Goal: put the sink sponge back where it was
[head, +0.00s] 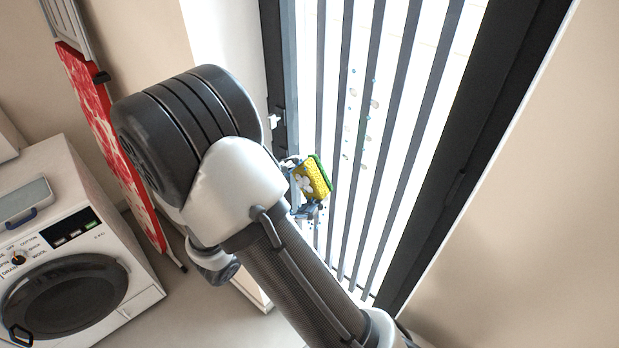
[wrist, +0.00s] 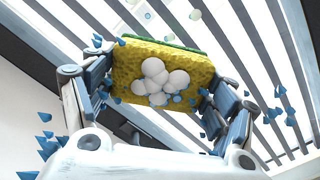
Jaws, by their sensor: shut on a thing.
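The sink sponge is yellow with a green layer on its far side and a clump of white foam bubbles on its face. It shows in the wrist view (wrist: 190,66) between the two fingers of my gripper (wrist: 158,88), which is shut on it. In the head view the sponge (head: 314,178) is held up in front of the barred window or door, and my gripper (head: 303,186) is partly hidden behind my arm. Blue drops and pale bubbles float around the sponge and fingers. No sink or sponge holder can be made out.
A white washing machine (head: 140,282) stands at the lower left with a grey box (head: 26,203) on top. A red-patterned ironing board (head: 98,125) leans against the wall. The dark-framed barred window or door (head: 400,150) is behind the sponge; a beige wall (head: 540,200) is at right.

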